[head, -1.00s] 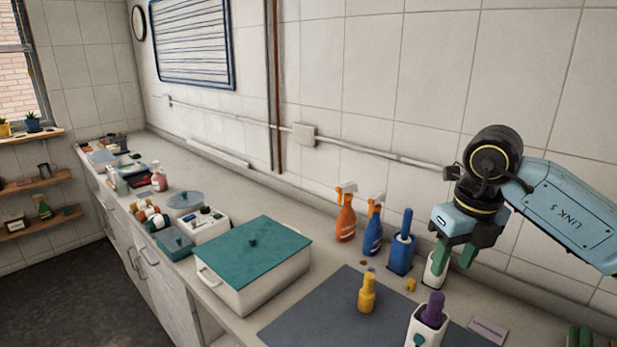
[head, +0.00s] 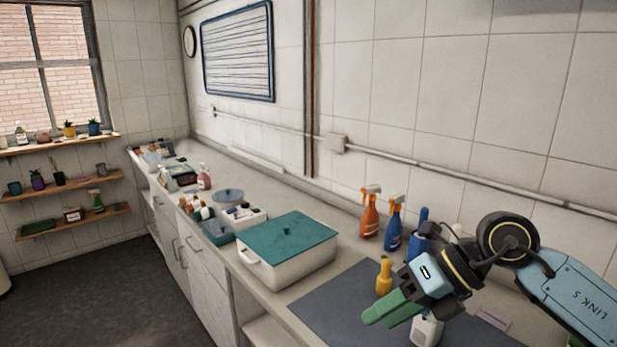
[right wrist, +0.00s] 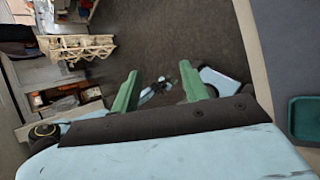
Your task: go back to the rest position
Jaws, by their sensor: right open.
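My right gripper (head: 378,315) shows at the lower right of the head view, with its green fingers pointing left and down, in front of the dark grey mat (head: 325,312). In the right wrist view its two fingers (right wrist: 160,92) are apart with nothing between them, over the dark floor. My left gripper is not in view. A yellow bottle (head: 384,277) stands on the mat just behind my right gripper. A white container (head: 427,331) stands below my right wrist and is partly hidden.
A white box with a teal lid (head: 287,238) stands left of the mat. Orange (head: 370,215) and blue (head: 393,226) spray bottles and a blue holder (head: 419,243) stand along the wall. Several small items fill the far counter. The floor (head: 110,290) at left is clear.

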